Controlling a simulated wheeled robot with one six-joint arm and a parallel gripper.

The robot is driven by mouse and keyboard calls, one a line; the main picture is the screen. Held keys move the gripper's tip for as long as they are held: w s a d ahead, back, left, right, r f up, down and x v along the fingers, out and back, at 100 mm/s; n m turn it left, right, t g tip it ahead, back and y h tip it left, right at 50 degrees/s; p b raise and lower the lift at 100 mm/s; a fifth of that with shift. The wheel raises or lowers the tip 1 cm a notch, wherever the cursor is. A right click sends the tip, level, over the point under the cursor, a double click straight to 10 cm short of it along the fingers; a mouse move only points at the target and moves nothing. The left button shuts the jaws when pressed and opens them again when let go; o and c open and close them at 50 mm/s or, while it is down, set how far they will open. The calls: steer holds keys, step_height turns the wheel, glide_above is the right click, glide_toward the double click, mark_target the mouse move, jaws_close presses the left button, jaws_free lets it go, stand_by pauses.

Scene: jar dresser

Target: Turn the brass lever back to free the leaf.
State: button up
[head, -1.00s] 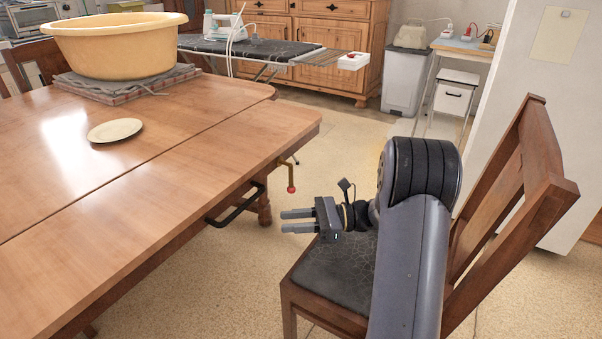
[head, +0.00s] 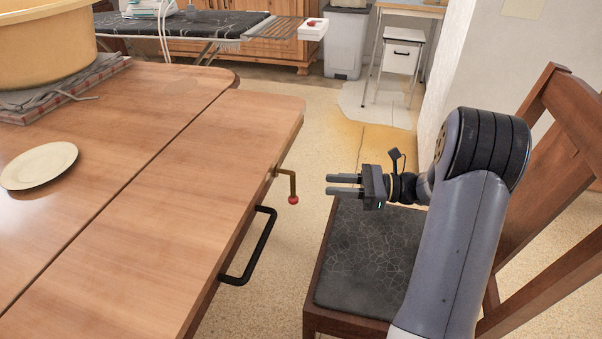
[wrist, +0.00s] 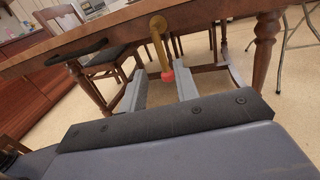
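The brass lever (head: 291,183) with a red knob is on the side edge of the table leaf (head: 190,190) and hangs down from its pivot. In the wrist view the lever (wrist: 158,48) hangs straight ahead, its red knob low between my fingers in the picture. A black bar handle (head: 263,246) is fixed to the same edge, nearer to me. My gripper (head: 328,185) is open and empty, to the right of the lever and apart from it, above the chair seat. It also shows in the wrist view (wrist: 163,88), its two grey fingers spread.
A wooden chair with a black cracked seat (head: 365,255) stands under and beside my arm. A cream plate (head: 38,166) and a yellow tub (head: 45,45) are on the table. An ironing board (head: 190,27) stands behind. Floor shows between table and chair.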

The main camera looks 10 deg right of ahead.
mark_target(293, 196)
steer(key=a+b, duration=0.1)
steer(key=a, duration=0.2)
steer(key=w+a+b, duration=0.1)
steer(key=a, duration=0.3)
steer(key=w+a+b, duration=0.1)
steer(key=a, duration=0.2)
steer(key=shift+a, duration=0.2)
jaws_close()
